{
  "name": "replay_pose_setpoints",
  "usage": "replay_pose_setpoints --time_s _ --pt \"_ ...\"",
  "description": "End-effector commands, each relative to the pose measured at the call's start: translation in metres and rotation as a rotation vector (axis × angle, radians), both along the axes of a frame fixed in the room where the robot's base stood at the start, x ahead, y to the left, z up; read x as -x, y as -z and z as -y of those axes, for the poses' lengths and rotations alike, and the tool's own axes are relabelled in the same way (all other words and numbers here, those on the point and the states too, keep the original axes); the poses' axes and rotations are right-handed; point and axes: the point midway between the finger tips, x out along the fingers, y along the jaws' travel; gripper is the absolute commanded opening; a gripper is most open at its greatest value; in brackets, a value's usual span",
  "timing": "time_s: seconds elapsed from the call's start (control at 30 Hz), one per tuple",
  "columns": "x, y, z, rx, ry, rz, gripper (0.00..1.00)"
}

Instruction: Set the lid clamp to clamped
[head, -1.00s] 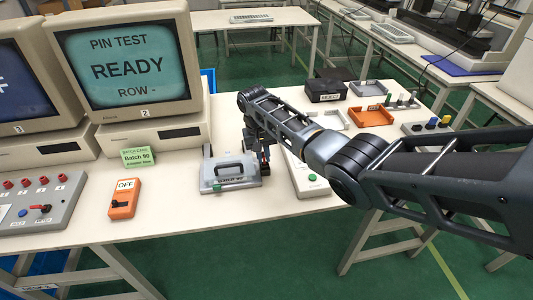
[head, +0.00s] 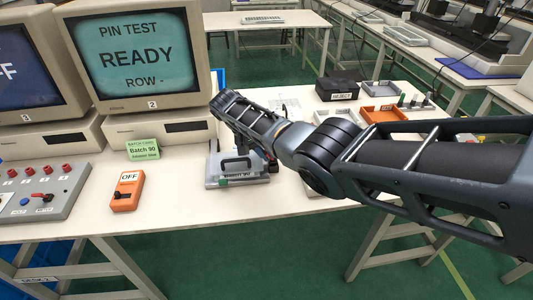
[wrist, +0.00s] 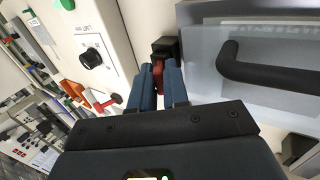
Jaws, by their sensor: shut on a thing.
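The test fixture (head: 222,181) is a grey box on the bench with a grey lid and a dark carrying handle (wrist: 270,72). In the wrist view the lid clamp shows as a black block (wrist: 165,46) at the lid's edge with a red lever (wrist: 158,76). My gripper (wrist: 160,70) has its blue fingers closed around the red lever. The fingers hide part of the lever, so its exact angle is hard to tell. In the head view my arm comes in from the right and hides most of the clamp at the fixture's right side.
A light box with a black knob (wrist: 91,58) stands close beside my gripper. An orange switch box reading OFF (head: 127,191) lies left of the fixture. A monitor reading READY (head: 137,55) stands behind. Black and orange trays (head: 380,114) are at the back right.

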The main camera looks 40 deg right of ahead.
Motion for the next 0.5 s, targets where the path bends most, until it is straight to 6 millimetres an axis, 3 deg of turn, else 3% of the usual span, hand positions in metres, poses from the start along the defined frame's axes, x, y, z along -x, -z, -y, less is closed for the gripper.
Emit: replay_pose_setpoints --time_s 0.2,0.23,0.43,0.5 --pt "0.0005 0.0012 -0.0006 -0.002 0.0 0.0 0.0" --pt "0.0005 0.0012 -0.0006 -0.002 0.0 0.0 0.17" --pt "0.0003 0.0008 -0.0005 -0.002 0.0 0.0 0.36" --pt "0.0001 0.0008 -0.0005 -0.002 0.0 0.0 0.36"
